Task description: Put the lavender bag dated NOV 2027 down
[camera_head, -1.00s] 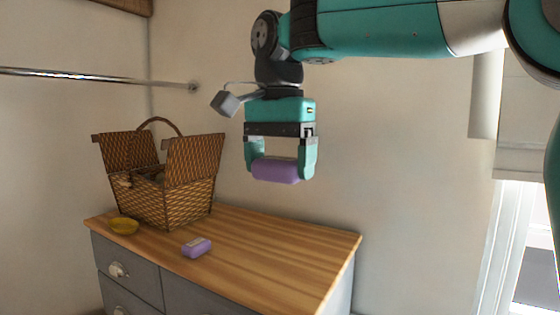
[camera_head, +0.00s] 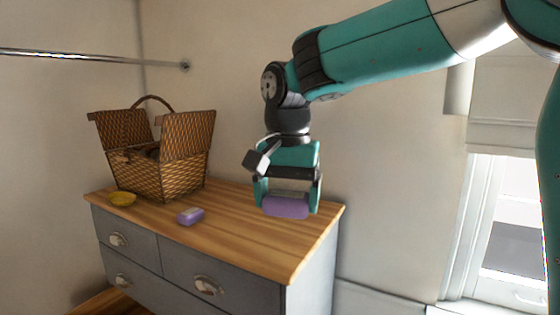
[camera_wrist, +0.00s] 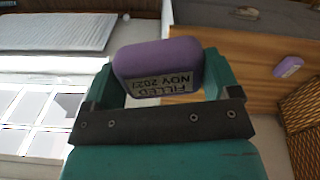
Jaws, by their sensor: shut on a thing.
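My gripper (camera_head: 287,200) is shut on a purple lavender bag (camera_head: 285,209), over the right part of the dresser top (camera_head: 262,240). In the wrist view the bag (camera_wrist: 160,62) lies between the two teal fingers, and its label reads upside down "FILLED NOV 2027". In the head view its underside looks close to the wood, but I cannot tell whether it touches. A second purple bag (camera_head: 190,216) lies on the dresser top to the left; it also shows in the wrist view (camera_wrist: 288,66), its label too small to read.
A wicker basket (camera_head: 160,175) with raised lids stands at the back left of the dresser. A metal rail (camera_head: 90,57) runs along the left wall. Bare wood lies between the second bag and my gripper.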

